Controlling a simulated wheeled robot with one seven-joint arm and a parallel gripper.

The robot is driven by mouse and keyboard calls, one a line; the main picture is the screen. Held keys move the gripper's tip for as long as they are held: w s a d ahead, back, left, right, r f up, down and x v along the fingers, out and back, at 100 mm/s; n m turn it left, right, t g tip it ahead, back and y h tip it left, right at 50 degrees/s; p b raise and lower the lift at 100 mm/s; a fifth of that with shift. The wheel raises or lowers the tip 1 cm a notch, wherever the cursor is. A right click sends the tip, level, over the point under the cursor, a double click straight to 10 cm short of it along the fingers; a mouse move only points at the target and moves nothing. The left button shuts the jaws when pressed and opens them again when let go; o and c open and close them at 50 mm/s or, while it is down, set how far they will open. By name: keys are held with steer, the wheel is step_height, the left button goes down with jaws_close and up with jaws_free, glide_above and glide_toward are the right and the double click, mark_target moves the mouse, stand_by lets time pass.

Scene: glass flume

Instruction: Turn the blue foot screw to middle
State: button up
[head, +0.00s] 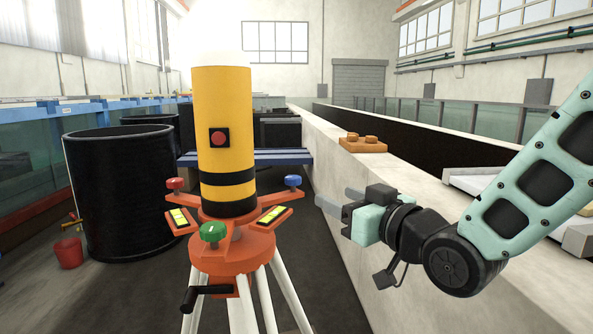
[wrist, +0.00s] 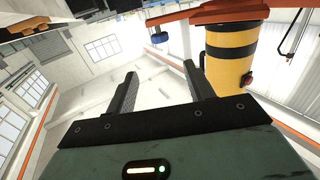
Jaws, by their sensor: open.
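The blue foot screw (head: 292,181) is a small knob at the right end of the orange tripod head (head: 233,246). It also shows in the wrist view (wrist: 158,33), near the top, beyond and between my fingers. A red foot screw (head: 175,184) is at the left and a green one (head: 212,233) at the front. A yellow cylinder (head: 223,135) with black bands and a red button stands on the head. My gripper (head: 326,202) is open and empty, to the right of the blue screw and apart from it. It shows in the wrist view (wrist: 158,85) with fingers spread.
Two yellow-green level vials, left (head: 180,217) and right (head: 271,215), sit on the head. A crank handle (head: 203,294) sticks out below. A concrete wall (head: 345,215) runs behind my gripper, with an orange block (head: 362,144) on it. A black tub (head: 121,190) stands left.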

mark_target(298, 179)
steer(key=p+x, duration=0.5)
steer(key=x, duration=1)
steer(key=shift+w+a+f, duration=0.1)
steer(key=shift+w+a, duration=0.05)
steer(key=shift+w, duration=0.15)
steer(key=c, duration=1)
